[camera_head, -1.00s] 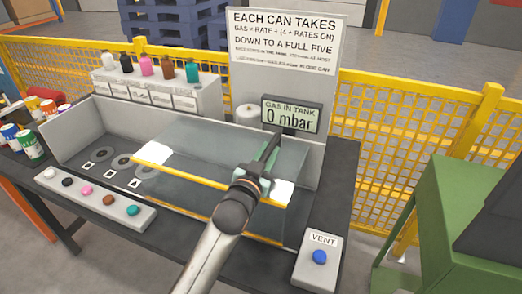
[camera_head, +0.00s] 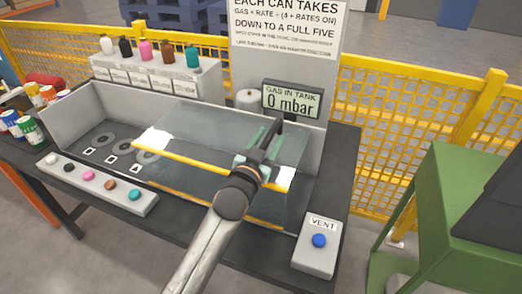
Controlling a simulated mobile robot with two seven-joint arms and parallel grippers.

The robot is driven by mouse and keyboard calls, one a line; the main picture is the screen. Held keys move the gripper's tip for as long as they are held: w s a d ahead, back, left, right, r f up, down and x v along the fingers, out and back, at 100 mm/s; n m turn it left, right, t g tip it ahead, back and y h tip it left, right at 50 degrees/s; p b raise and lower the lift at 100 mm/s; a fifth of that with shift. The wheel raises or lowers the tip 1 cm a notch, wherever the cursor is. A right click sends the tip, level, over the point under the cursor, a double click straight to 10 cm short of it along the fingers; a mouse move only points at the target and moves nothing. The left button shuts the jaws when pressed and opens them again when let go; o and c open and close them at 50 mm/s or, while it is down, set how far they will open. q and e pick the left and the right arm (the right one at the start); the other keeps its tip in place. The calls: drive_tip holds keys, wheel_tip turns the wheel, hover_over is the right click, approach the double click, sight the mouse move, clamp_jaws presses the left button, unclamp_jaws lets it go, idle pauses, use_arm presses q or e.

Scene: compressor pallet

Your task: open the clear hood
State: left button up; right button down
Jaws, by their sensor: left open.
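The clear hood (camera_head: 205,143) is a see-through box with yellow edging over the right part of the grey tank (camera_head: 75,133). Its yellow front edge (camera_head: 190,165) slants down to the right, above a lower yellow strip. My left arm reaches in from the bottom, and my left gripper (camera_head: 264,145) is open at the hood's right end, over the clear panel. The arm hides part of the front edge. Whether the fingers touch the hood I cannot tell. My right gripper is not in view.
A button strip (camera_head: 97,186) lies in front of the tank, and a vent box with a blue button (camera_head: 319,240) at its right. A display (camera_head: 292,101) reads 0 mbar. Several bottles stand on a rack (camera_head: 157,82) behind. Cans (camera_head: 31,131) stand at far left.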

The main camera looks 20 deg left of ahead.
use_arm(q)
drive_tip(key=s+a+p, duration=0.1)
drive_tip(key=s+p, duration=0.3)
drive_tip(key=s, duration=0.8)
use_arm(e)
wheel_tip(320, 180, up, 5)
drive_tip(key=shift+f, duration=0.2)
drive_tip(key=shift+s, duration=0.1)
